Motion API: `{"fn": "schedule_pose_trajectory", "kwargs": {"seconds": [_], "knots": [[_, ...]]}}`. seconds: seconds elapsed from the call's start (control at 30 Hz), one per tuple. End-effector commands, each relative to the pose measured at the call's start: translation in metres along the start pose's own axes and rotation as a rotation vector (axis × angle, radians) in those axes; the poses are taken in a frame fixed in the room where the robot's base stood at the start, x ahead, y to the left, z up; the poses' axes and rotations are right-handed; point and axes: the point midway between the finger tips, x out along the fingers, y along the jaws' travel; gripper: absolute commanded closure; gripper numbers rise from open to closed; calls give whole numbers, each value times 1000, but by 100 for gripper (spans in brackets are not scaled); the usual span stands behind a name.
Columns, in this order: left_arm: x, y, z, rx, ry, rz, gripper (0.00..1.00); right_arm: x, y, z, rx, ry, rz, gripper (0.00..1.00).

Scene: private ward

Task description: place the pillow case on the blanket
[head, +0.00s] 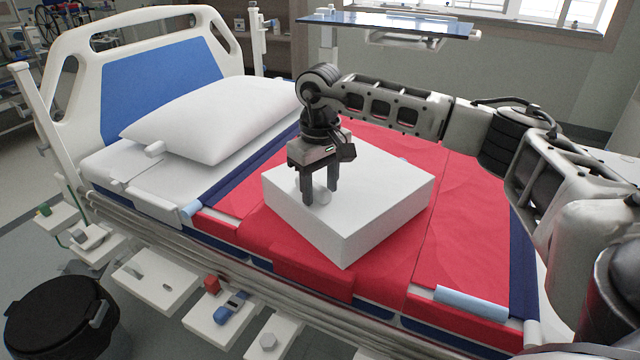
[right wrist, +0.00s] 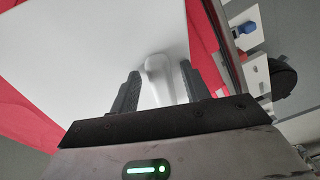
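A white box-shaped block with a small knob, which I take for the pillow case (head: 380,200), lies over the red blanket (head: 455,225) on the bed. It appears to rest on the blanket; no gap shows beneath it. My right gripper (head: 321,198) points down at its left part, with one finger on each side of the knob. In the right wrist view, the knob (right wrist: 158,75) stands between the fingertips (right wrist: 160,85); whether both fingers press on it is unclear. The pillow case's white face (right wrist: 80,60) fills much of that view. My left gripper is not in view.
A white pillow (head: 215,115) lies at the head of the bed, before the blue-and-white headboard (head: 150,80). An overbed table (head: 385,22) stands behind the bed. Small items lie on side ledges (head: 160,285) along the near side. A black bin (head: 60,315) stands at lower left.

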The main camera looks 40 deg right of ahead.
Motion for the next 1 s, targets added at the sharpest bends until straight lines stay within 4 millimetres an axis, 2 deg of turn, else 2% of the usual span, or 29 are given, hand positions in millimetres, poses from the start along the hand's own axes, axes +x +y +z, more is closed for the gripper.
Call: {"fn": "schedule_pose_trajectory", "kwargs": {"seconds": [0.2,0.33,0.7,0.83,1.0], "knots": [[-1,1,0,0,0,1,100,-2,0,0,0,1,0,53],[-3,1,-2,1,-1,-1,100,-12,0,0,0,2,0,53],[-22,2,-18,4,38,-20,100,-89,-1,-1,-1,5,-1,53],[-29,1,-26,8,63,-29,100,-109,-1,-1,-1,3,0,53],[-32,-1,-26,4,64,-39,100,-122,0,-1,0,2,0,53]]}}
